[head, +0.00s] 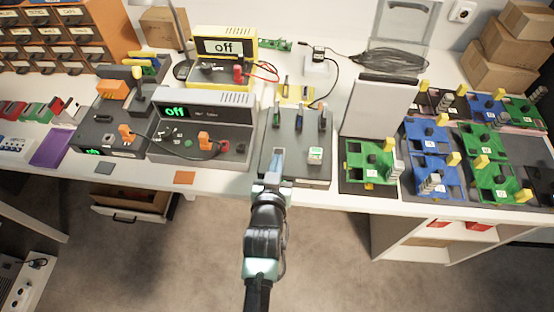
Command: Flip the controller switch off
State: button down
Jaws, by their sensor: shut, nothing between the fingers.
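My gripper (275,168) is shut and empty. It is at the front edge of a grey tool block (298,168), left of a small white-and-green item on it. I cannot tell if it touches the block. Left of it, a grey unit (228,116) shows green "off" on its display and has an orange knob on its front. Behind stands a yellow unit (248,33) with an "off" display and a red knob. A dark box (100,138) further left has orange parts on top and a partly visible green display. Which of these is the controller is unclear, and no switch shows clearly.
Green and blue circuit-board fixtures (432,172) fill the right of the white table. An upright grey panel (378,112) stands behind the nearest green one. Drawers (50,42) and cartons (527,20) line the back. An orange square (185,177) lies at the front edge.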

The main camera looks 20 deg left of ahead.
jog(key=shift+f, duration=0.1)
jog(key=shift+r+p, duration=0.75)
